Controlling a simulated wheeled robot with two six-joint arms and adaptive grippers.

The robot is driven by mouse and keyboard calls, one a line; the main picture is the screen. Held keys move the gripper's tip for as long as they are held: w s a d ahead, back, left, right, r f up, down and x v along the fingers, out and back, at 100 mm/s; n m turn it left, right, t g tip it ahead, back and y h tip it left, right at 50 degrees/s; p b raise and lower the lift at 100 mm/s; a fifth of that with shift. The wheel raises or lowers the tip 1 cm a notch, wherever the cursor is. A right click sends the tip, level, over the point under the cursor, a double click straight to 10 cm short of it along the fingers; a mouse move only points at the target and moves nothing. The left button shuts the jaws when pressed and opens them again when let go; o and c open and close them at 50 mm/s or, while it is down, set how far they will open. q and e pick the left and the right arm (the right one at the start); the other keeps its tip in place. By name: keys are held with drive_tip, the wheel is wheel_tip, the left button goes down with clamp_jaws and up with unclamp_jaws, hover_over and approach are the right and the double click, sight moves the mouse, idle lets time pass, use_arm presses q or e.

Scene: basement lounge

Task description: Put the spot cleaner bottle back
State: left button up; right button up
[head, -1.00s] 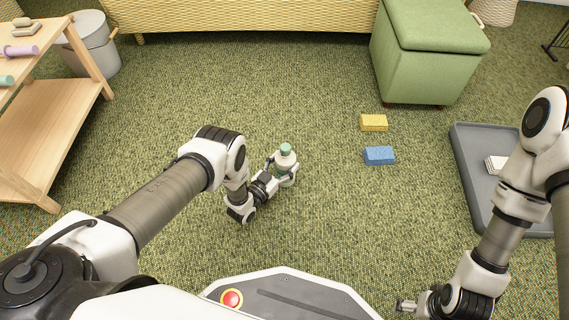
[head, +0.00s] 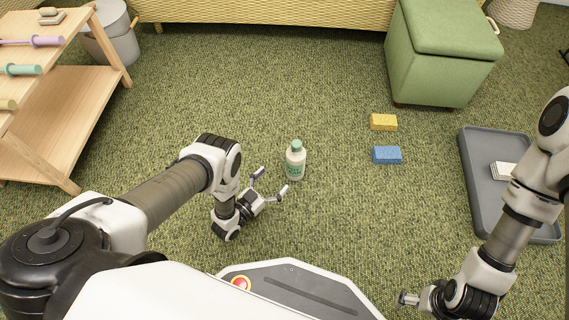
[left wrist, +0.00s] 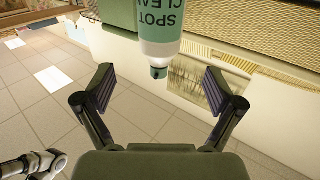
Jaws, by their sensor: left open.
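The spot cleaner bottle (head: 295,163) is pale with a green cap and stands upright on the green carpet. In the left wrist view the bottle (left wrist: 160,28) appears upside down, its cap toward the gripper, with "SPOT CLEAN" on the label. My left gripper (head: 270,182) is open and empty, just to the left and nearer side of the bottle. In the wrist view the two fingers of the left gripper (left wrist: 161,95) are spread wide, with the bottle beyond them and apart. My right gripper (head: 405,299) is low at the bottom right, far from the bottle; its fingers are too small to judge.
A yellow block (head: 384,122) and a blue block (head: 387,154) lie right of the bottle. A grey tray (head: 484,190) holds a pale item (head: 503,171). A wooden shelf (head: 62,90) stands left, a grey bin (head: 110,45) behind it, a green ottoman (head: 445,60) back right. Carpet around the bottle is clear.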

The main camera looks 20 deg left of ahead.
use_arm(q)
drive_tip(key=shift+s+a, duration=0.1)
drive_tip(key=shift+s, duration=0.3)
drive_tip(key=s+a+r+n+g+y, duration=0.1)
drive_tip(key=s+r+g+y, duration=0.1)
drive_tip(key=s+r+g, duration=0.35)
drive_tip(key=s+a+r+n+g+y, duration=0.1)
drive_tip(key=s+r+n+g+y, duration=0.1)
drive_tip(key=s+g, duration=0.6)
drive_tip(key=s+a+r+n+g+y, duration=0.15)
drive_tip(key=s+r+g, duration=0.25)
drive_tip(key=s, duration=0.6)
wheel_tip(320, 180, up, 42)
drive_tip(key=p, duration=4.2)
drive_tip(key=shift+w, duration=0.2)
